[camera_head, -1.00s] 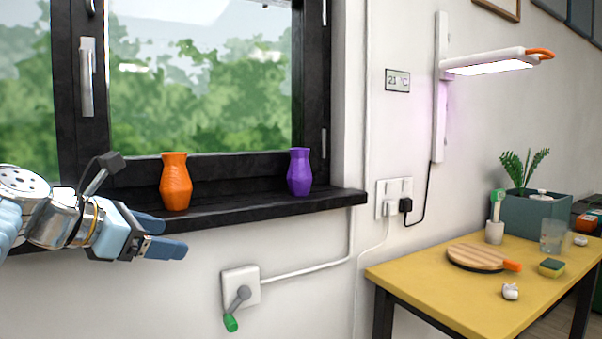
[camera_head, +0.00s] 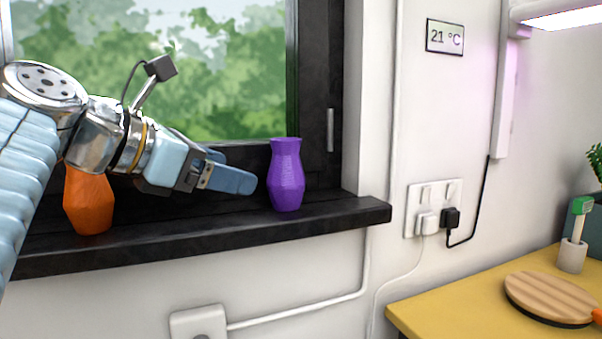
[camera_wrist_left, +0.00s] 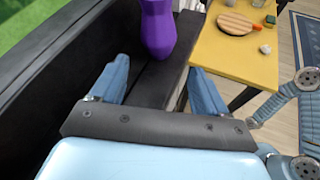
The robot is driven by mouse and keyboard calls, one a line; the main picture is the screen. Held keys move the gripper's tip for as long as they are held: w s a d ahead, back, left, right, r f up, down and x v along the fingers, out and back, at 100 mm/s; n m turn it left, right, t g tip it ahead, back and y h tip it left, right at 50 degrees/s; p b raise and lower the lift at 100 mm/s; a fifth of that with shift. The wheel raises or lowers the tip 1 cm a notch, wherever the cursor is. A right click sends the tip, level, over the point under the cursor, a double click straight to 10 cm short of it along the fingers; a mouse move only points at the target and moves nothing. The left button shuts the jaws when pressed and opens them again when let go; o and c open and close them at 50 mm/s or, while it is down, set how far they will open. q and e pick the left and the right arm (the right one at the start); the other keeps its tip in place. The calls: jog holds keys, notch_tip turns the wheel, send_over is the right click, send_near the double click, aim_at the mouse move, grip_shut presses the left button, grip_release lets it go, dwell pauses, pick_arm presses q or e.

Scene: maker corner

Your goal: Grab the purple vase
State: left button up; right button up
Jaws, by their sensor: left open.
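The purple vase (camera_head: 286,176) stands upright on the black window sill, near its right end. My left gripper (camera_head: 243,172) is open and empty, just left of the vase and apart from it in the head view. In the left wrist view, the vase (camera_wrist_left: 158,28) stands ahead of the two blue fingers (camera_wrist_left: 157,82), roughly in line with the space between them, its top cut off by the frame. My right gripper is not seen in the head view; part of a jointed arm shows at the right edge of the wrist view, but no fingers.
An orange vase (camera_head: 88,203) stands on the sill (camera_head: 230,228) to the left, partly behind my left arm. The window frame rises behind the purple vase. A yellow table (camera_head: 470,290) with a round wooden board (camera_head: 550,297) is at lower right. Sockets (camera_head: 433,208) are on the wall.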

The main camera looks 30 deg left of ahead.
aim_at(273, 182)
pick_arm(q)
jog(key=x, duration=1.3)
jog(key=shift+a, duration=0.3)
jog(key=c, duration=0.7)
jog(key=shift+r, duration=0.15)
